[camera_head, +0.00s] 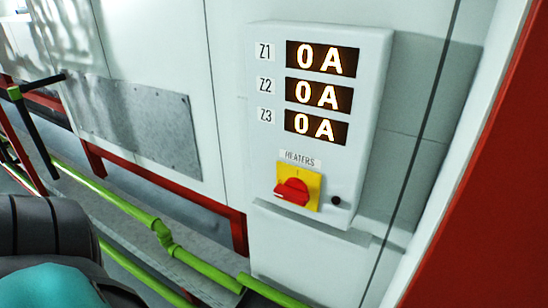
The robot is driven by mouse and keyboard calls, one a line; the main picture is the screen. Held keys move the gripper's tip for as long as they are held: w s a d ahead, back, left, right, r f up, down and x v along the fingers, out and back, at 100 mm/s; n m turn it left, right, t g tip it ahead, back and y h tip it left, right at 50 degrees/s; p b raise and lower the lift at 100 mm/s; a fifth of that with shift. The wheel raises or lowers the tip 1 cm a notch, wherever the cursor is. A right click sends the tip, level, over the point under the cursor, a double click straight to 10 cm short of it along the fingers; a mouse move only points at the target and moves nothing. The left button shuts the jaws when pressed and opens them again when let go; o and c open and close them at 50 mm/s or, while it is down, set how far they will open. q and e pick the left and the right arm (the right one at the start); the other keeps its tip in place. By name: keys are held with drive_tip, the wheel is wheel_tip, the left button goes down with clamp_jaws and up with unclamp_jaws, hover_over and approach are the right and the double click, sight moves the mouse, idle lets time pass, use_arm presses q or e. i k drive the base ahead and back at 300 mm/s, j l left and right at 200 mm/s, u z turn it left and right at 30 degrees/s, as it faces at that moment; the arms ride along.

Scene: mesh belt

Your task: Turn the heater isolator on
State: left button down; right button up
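The heater isolator (294,190) is a red rotary handle on a yellow square plate, under a "HEATERS" label. It sits low on a white wall-mounted panel (265,150). The red handle points left and slightly down, lying nearly crosswise. A mark shows at the top of the yellow plate. Three displays (322,60) marked Z1, Z2 and Z3 above it each read 0 A. Neither of my grippers is in view.
A small dark round knob or lamp (336,201) is just right of the isolator. Green pipes (165,238) and red frame members (238,228) run low along the left. A dark ribbed shape and a teal surface fill the lower left corner. A red surface (490,200) stands close at right.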

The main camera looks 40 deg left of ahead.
sight(293, 190)
drive_tip(key=j+u, duration=0.2)
drive_tip(key=u, duration=0.3)
drive_tip(key=j+u, duration=0.2)
drive_tip(key=u, duration=0.25)
